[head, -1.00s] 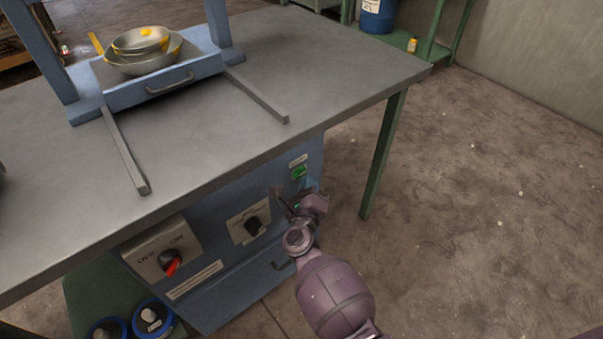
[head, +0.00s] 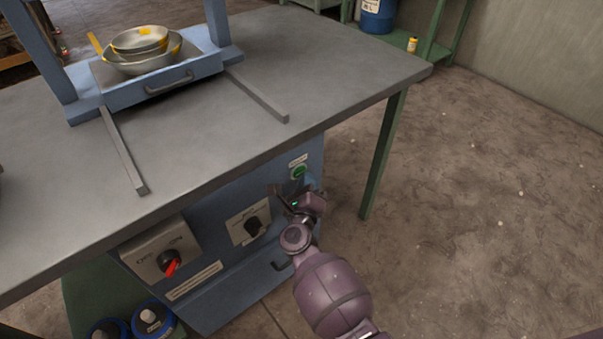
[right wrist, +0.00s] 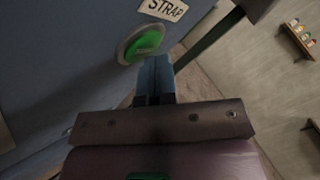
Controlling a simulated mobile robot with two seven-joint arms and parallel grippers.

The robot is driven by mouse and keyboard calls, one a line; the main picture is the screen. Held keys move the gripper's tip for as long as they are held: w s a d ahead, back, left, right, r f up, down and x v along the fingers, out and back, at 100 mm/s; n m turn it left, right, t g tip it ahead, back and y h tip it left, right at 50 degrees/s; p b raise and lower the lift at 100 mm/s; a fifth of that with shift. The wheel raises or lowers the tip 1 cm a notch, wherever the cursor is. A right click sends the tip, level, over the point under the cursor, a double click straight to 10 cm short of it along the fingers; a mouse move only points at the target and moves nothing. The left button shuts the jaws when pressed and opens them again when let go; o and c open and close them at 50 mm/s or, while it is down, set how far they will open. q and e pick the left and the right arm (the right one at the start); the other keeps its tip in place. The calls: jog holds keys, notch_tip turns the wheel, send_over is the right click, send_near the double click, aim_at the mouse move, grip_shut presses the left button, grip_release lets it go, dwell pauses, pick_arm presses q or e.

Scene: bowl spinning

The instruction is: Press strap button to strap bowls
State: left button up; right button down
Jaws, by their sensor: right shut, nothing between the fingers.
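The green strap button (head: 299,172) sits on the blue cabinet front under the tabletop. In the right wrist view the button (right wrist: 143,43) is round with a grey rim, below a label reading STRAP (right wrist: 163,9). My right gripper (head: 306,187) is shut and empty, just below the button in the head view. Its fingertips show in the right wrist view (right wrist: 155,70), to the lower right of the button; I cannot tell whether they touch the panel. Stacked metal bowls (head: 141,48) with yellow marks rest in the blue tray (head: 165,88). My left gripper is out of view.
A red-handled rotary switch (head: 169,262) and a black knob (head: 254,226) are on the panel, left of my right arm. The grey tabletop (head: 330,60) overhangs the panel. A green table leg (head: 383,155) stands to the right, with open floor beyond.

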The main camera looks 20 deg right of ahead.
jog(key=shift+s+r, duration=0.1)
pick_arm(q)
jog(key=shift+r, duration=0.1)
pick_arm(e)
jog(key=shift+s+d, duration=0.25)
jog(key=shift+s, duration=0.45)
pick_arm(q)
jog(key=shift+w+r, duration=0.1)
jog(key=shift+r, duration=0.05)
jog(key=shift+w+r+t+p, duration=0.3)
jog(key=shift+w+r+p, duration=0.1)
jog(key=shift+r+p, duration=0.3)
pick_arm(e)
jog(key=s, duration=0.1)
jog(key=s+d, duration=0.1)
jog(key=s, duration=0.2)
jog(key=shift+s+d, duration=0.35)
